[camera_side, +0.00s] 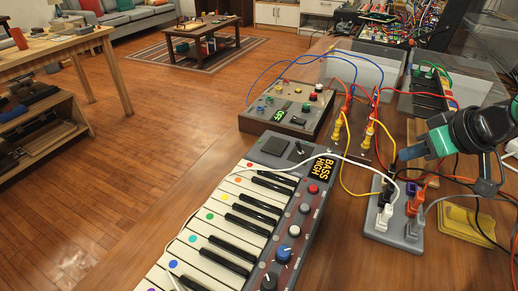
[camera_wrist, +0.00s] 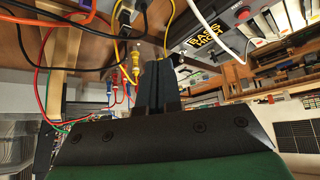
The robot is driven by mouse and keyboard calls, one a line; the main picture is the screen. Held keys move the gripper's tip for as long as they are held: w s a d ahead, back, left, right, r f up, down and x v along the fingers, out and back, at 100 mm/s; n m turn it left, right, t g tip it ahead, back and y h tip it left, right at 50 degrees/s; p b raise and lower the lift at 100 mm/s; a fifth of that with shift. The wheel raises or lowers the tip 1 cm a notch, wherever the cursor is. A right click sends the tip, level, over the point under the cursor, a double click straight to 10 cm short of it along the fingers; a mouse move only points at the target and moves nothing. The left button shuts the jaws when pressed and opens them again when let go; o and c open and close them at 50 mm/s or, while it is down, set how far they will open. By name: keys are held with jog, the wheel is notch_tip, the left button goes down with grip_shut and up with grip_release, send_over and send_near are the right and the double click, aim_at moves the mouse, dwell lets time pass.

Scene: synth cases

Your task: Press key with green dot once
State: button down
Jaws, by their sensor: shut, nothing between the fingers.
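The keyboard (camera_side: 262,215) lies on the wooden table, with white keys, black keys and a row of coloured dots. The key with the green dot (camera_side: 208,216) is in the middle of the visible white keys, between a yellowish dot and a teal dot. A white cable runs over the keyboard's far end. My gripper (camera_side: 399,157) is to the right of the keyboard, above the power strip and apart from the keys. In the wrist view its dark fingers (camera_wrist: 157,82) are together and empty. The keyboard's display (camera_wrist: 207,42) shows there at upper right; the green dot cannot be made out.
A power strip (camera_side: 393,232) with several plugs stands right of the keyboard. A control box (camera_side: 288,108) with knobs is behind it. Yellow, red, blue and white cables hang between the keyboard and my gripper. A yellow tray (camera_side: 466,226) lies at the right.

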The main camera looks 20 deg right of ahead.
jog(key=w+a+r+n+y, duration=0.1)
jog(key=w+a+r+n, duration=0.1)
jog(key=w+a+n, duration=0.3)
jog(key=n+t+y, duration=0.1)
jog(key=n+y, duration=0.2)
jog(key=n, duration=0.6)
send_over(203, 208)
jog(key=s+d, duration=0.1)
jog(key=s, duration=0.2)
jog(key=shift+d+f, duration=0.1)
jog(key=shift+f, duration=0.25)
jog(key=shift+w+f, duration=0.1)
jog(key=shift+f, duration=4.35)
jog(key=shift+f, duration=0.4)
